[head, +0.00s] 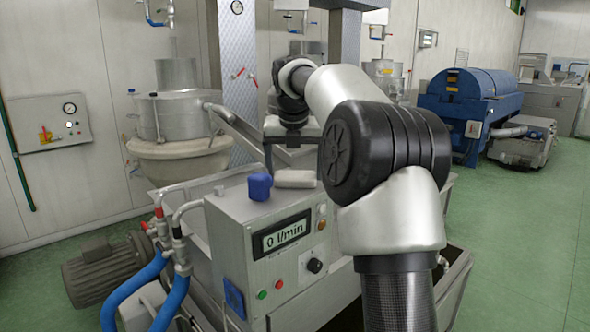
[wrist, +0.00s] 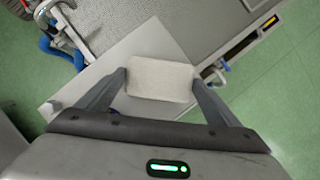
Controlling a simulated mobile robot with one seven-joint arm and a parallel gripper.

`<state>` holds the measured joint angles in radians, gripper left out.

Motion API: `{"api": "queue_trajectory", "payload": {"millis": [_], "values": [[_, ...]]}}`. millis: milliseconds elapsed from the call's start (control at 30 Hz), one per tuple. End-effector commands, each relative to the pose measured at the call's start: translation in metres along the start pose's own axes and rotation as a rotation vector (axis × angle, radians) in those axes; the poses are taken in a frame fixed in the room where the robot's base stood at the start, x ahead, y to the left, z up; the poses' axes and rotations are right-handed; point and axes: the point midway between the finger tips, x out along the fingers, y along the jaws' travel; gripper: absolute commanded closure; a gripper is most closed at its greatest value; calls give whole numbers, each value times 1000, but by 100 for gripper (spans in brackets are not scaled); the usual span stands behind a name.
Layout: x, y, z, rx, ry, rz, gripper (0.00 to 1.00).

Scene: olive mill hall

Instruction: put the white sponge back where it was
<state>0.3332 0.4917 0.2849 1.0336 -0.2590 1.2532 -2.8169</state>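The white sponge (wrist: 161,79) lies between the two fingertips of my gripper (wrist: 160,80) in the wrist view, with a finger against each short end. In the head view the sponge (head: 295,179) shows as a pale flat block under my gripper (head: 293,165), just right of a blue cube-like block (head: 259,187). My arm hides part of the right finger there. The sponge looks held over the grey top of a control box (head: 238,208); how much gap is below it I cannot tell.
The box front carries a display (head: 281,235) reading 0 l/min, buttons and a knob. Blue hoses (head: 135,290) and a motor (head: 105,272) stand at the left. A metal vessel (head: 180,120) is behind. Green floor (head: 520,235) is open at the right.

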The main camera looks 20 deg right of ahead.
Motion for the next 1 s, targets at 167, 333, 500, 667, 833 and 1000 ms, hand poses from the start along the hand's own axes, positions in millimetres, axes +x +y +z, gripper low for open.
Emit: {"api": "queue_trajectory", "payload": {"millis": [167, 333, 500, 667, 833, 1000], "values": [[0, 0, 0, 0, 0, 0, 0], [-2, 0, 1, 0, 0, 0, 0], [-23, 0, 2, 0, -4, 0, 0], [-58, 0, 3, 0, -4, 0, 0], [-93, 0, 2, -1, -2, 0, 0], [-115, 0, 2, -1, -1, 0, 0]]}}
